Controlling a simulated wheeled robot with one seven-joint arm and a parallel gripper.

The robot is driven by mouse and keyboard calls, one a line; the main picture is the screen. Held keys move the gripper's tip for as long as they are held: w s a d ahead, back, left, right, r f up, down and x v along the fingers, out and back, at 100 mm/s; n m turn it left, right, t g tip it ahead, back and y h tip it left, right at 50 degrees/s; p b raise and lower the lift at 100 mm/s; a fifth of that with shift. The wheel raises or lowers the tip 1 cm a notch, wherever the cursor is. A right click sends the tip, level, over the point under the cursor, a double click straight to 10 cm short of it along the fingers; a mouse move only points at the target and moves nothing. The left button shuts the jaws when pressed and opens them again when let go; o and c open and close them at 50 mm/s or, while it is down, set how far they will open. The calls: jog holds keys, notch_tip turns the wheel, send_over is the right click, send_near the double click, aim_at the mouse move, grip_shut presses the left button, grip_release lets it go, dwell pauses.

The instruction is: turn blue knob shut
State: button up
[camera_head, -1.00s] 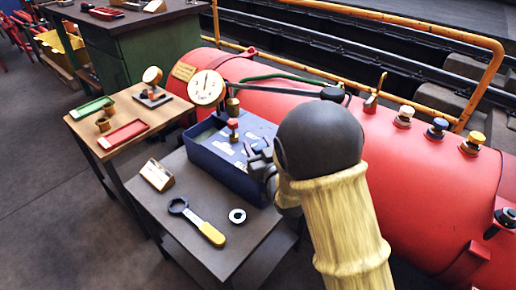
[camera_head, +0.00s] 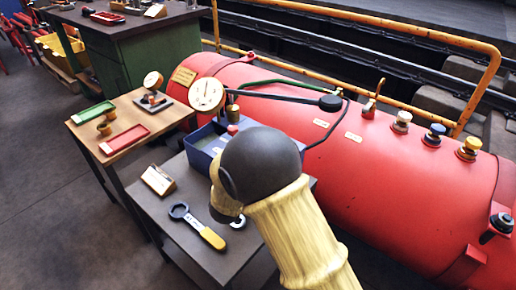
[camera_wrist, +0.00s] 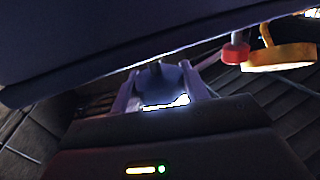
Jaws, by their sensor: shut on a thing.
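What this thing is cannot be made out. Nothing of mine touches the blue knob.
A blue tray (camera_head: 197,152) stands on the grey table (camera_head: 190,243), partly hidden by my arm. A yellow-handled wrench (camera_head: 200,228) and a metal ring (camera_head: 238,222) lie there. The red boiler (camera_head: 350,165) fills the right side. An orange rail (camera_head: 485,85) runs behind it.

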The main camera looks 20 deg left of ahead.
jog(key=m+h+p, duration=0.1)
jog(key=h, duration=0.1)
jog(key=m+h+p, duration=0.1)
jog(key=h, duration=0.1)
jog(key=shift+a+r+m+g, duration=0.2)
jog(key=shift+m+g, duration=0.1)
jog(key=shift+g, duration=0.1)
jog(key=shift+d+f+m+g+h+p, duration=0.15)
jog(key=shift+m+g+h+p, duration=1)
jog(key=shift+h, duration=0.65)
jog(key=shift+m, duration=0.25)
jog(key=o, duration=1)
jog(key=v, duration=0.5)
jog(key=p+v, duration=0.1)
jog(key=v, duration=0.5)
jog(key=p+v, duration=0.1)
jog(key=v, duration=0.5)
jog(key=shift+s+a+f, duration=0.15)
jog(key=shift+a+f, duration=0.1)
jog(key=shift+f, duration=0.1)
